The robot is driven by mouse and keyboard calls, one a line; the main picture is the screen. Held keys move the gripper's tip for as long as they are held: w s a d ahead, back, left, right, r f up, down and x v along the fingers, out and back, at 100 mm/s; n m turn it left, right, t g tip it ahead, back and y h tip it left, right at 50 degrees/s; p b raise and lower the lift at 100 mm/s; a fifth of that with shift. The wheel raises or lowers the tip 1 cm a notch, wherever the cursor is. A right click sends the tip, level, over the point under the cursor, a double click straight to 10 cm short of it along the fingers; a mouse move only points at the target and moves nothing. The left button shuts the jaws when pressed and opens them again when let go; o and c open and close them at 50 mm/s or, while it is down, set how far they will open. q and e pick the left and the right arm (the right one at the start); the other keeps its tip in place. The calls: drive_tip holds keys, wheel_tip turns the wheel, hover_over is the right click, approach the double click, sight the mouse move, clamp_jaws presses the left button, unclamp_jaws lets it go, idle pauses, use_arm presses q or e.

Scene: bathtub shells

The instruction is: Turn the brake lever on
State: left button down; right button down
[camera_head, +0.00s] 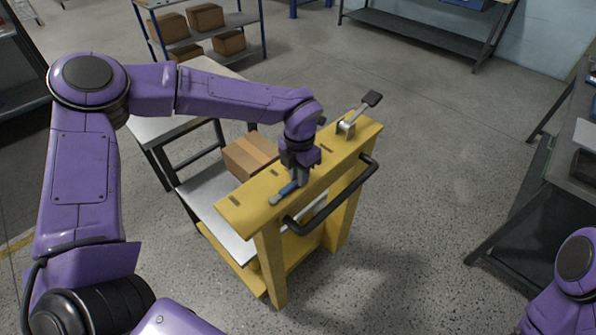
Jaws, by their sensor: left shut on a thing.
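A yellow cart frame (350,146) stands in the middle of the view, and its top beam carries two lever-like parts. A small blue-and-grey lever (287,189) lies low along the near left part of the beam. A grey lever with a flat black end (371,99) stands tilted up at the far right end. The view does not label which is the brake lever. My left gripper (297,180) points down onto the beam and is shut on the blue-and-grey lever. Its fingertips are partly hidden. Only part of my right arm shows at the lower right; its gripper is out of view.
A black handle bar (334,200) sticks out from the beam's right side. A cardboard box (250,155) sits on the cart behind the beam. A shelf with boxes (205,40) stands at the back, a dark bench at the right. The floor right of the cart is clear.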

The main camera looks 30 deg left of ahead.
use_arm(q)
drive_tip(key=c, duration=1)
unclamp_jaws()
drive_tip(key=shift+r, duration=0.1)
drive_tip(key=shift+r, duration=0.35)
wheel_tip(320, 180, up, 10)
drive_tip(key=b, duration=0.2)
drive_tip(key=shift+s+a+f, duration=0.1)
drive_tip(key=shift+f, duration=0.05)
